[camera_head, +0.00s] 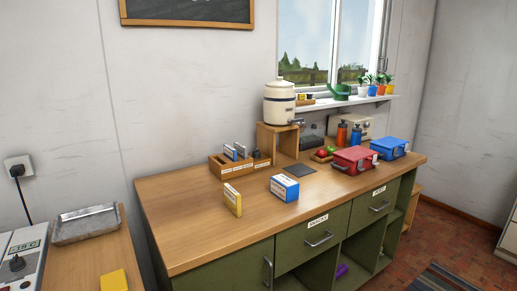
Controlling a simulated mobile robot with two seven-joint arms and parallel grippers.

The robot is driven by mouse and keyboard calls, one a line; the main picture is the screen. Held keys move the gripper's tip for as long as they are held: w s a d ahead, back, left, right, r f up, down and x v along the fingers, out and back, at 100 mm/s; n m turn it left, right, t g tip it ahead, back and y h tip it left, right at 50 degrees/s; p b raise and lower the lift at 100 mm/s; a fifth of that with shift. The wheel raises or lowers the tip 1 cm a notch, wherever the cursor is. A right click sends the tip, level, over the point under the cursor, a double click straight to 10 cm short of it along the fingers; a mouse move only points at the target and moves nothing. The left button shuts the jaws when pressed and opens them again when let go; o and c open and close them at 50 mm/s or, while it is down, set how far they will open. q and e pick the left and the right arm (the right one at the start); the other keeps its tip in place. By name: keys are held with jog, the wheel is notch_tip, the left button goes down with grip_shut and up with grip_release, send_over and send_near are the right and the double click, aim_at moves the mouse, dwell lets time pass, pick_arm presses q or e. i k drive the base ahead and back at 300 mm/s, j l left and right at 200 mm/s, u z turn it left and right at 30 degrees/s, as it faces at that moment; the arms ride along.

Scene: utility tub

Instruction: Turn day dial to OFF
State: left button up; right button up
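A white and grey device (36,262) is cut off by the left edge at the lower left, on the wooden surface. It has a green-framed panel (25,247) with small markings too small to read. A black knob (17,263) sits below that panel. I cannot tell whether this knob is the day dial or where it points. No label reading OFF is legible. Neither of my grippers shows in this view.
A metal tray (85,224) and a yellow block (113,281) lie beside the device. A black cord runs down from the wall socket (18,168). The green-fronted counter (190,235) to the right holds boxes, a dispenser (280,103) and bottles.

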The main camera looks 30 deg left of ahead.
aim_at(256, 154)
jog(key=i+l+u, duration=0.1)
jog(key=i+l, duration=0.2)
jog(key=i+l+u, duration=0.15)
jog(key=i+l, duration=0.15)
jog(key=i+l+u, duration=0.1)
jog(key=i+l, duration=0.2)
jog(key=l, duration=0.2)
jog(key=i+l+u, duration=0.1)
jog(key=i+l, duration=0.15)
jog(key=l, duration=0.15)
jog(key=i+l+u, duration=0.15)
jog(key=l, duration=0.3)
jog(key=i, duration=0.1)
